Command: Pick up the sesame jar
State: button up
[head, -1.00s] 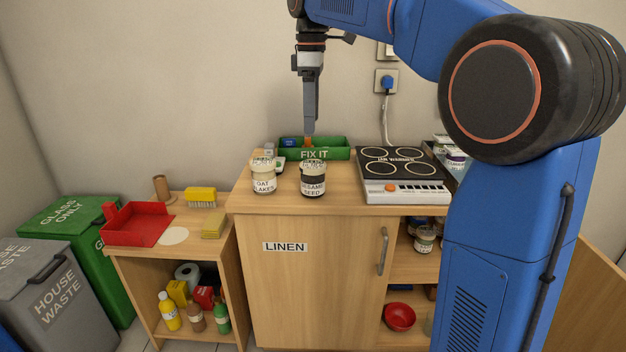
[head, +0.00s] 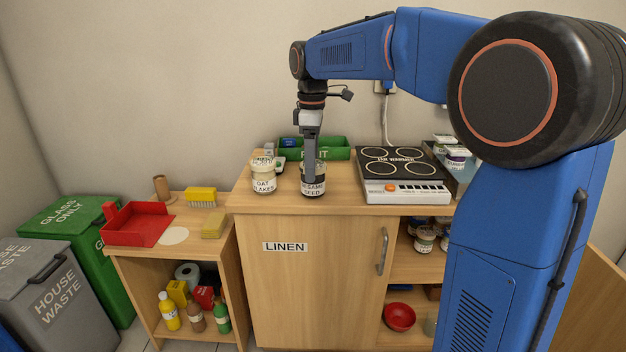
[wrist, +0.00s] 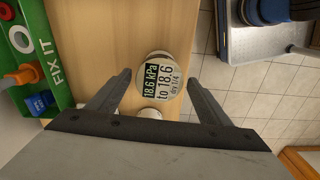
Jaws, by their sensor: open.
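The sesame seed jar (head: 319,187) stands upright on the wooden counter, with a pale lid and a white label. My gripper (head: 309,182) points straight down over it, and a finger covers part of the jar in the head view. In the wrist view the jar's round lid (wrist: 164,76), with printed text, lies between the two fingertips of my open gripper (wrist: 159,76). I cannot tell whether a finger touches the jar. A second pale round top (wrist: 151,113) is partly hidden by the gripper body.
The oat flakes jar (head: 264,178) stands close to the left. A green FIX IT tray (head: 335,152) is behind, and a hob (head: 402,175) is to the right. The counter's front edge is near the jars.

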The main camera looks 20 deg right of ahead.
jog(key=shift+d+f, duration=0.15)
jog(key=shift+f, duration=2.1)
jog(key=c, duration=1.3)
jog(key=shift+r, duration=0.1)
